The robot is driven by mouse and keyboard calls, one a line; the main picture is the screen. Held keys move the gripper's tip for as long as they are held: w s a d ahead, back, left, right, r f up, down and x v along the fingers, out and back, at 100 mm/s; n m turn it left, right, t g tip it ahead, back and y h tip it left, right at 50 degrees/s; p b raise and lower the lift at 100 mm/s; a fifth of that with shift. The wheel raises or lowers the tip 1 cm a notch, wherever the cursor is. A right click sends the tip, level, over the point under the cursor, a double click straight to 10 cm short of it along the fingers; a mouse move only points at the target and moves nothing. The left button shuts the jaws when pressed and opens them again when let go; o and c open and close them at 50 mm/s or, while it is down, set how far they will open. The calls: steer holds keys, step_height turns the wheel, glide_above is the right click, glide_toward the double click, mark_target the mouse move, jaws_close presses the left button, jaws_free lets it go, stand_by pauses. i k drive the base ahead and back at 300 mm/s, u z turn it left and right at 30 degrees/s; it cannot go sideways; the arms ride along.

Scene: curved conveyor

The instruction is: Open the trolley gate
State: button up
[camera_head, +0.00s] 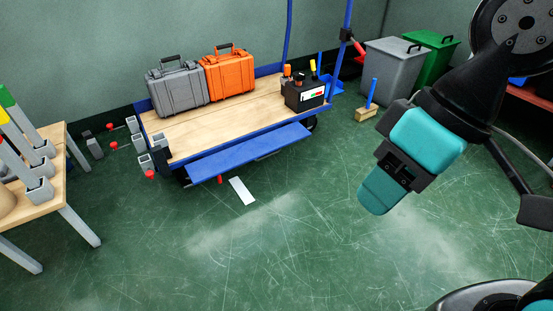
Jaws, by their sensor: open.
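The trolley (185,137) stands against the back wall, with a wooden deck and a blue frame. A long blue panel (250,152), which looks like its gate, runs along the front edge, slanting outward at or just below deck level. Its hinge and any latch are too small to make out. My gripper (376,197) has teal fingers and points down and left. It is open and empty, in the air to the right of the trolley, apart from the panel. The gap between its fingers is mostly hidden from this side.
A grey case (178,85), an orange case (229,73) and a black box (304,94) stand on the deck. A broom (368,108) and grey bin (393,69) are to the right, a wooden table (42,205) to the left. The green floor in front is mostly clear.

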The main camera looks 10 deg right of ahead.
mark_target(202, 169)
steer(key=z, duration=1.65)
steer(key=i, duration=1.3)
steer(key=u, duration=2.55)
steer(key=i, duration=0.5)
